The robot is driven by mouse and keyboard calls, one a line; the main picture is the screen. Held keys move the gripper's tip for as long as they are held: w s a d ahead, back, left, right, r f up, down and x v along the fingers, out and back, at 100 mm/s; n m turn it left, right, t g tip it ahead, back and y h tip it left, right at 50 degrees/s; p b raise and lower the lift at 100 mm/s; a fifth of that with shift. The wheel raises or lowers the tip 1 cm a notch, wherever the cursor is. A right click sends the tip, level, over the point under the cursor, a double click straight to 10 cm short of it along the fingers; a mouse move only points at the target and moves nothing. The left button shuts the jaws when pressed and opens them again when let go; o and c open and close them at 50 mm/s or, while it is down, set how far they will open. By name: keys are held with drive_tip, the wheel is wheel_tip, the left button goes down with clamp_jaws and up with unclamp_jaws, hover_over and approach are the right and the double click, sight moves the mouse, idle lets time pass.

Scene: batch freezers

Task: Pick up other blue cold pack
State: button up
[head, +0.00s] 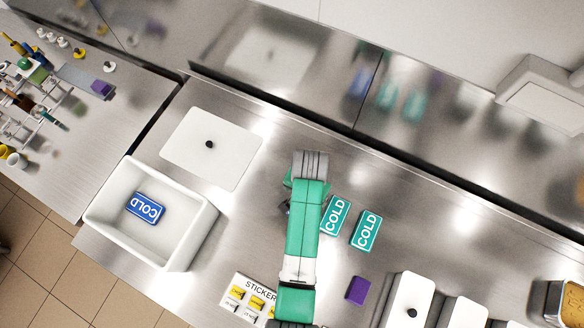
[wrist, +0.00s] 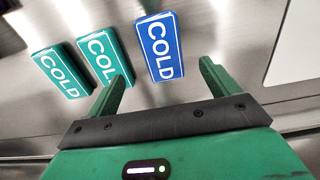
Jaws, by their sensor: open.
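A blue cold pack (wrist: 160,46) lies on the steel counter in the wrist view. It is just beyond the fingertips of my gripper (wrist: 163,72), in line with the gap between them. My gripper is open and holds nothing. In the head view my arm hides this pack. Another blue cold pack (head: 145,208) lies inside the white bin (head: 178,256) at the left of the head view.
Two teal cold packs (head: 335,215) (head: 366,230) lie right of my arm; one (wrist: 104,57) shows close to the left finger. A white lid (head: 211,147) lies behind the bin. A sticker box (head: 255,297) and a purple block (head: 357,290) are at the front.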

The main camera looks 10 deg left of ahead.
drive_tip(key=f, duration=0.2)
drive_tip(key=shift+d+f, duration=0.2)
drive_tip(key=shift+f, duration=0.1)
drive_tip(key=f, duration=0.3)
drive_tip(key=f+b, duration=0.1)
drive_tip(key=f, duration=0.1)
drive_tip(key=shift+w+a, duration=0.2)
drive_tip(key=shift+a, duration=0.05)
drive_tip(key=c, duration=1.2)
drive_tip(key=shift+r, duration=0.1)
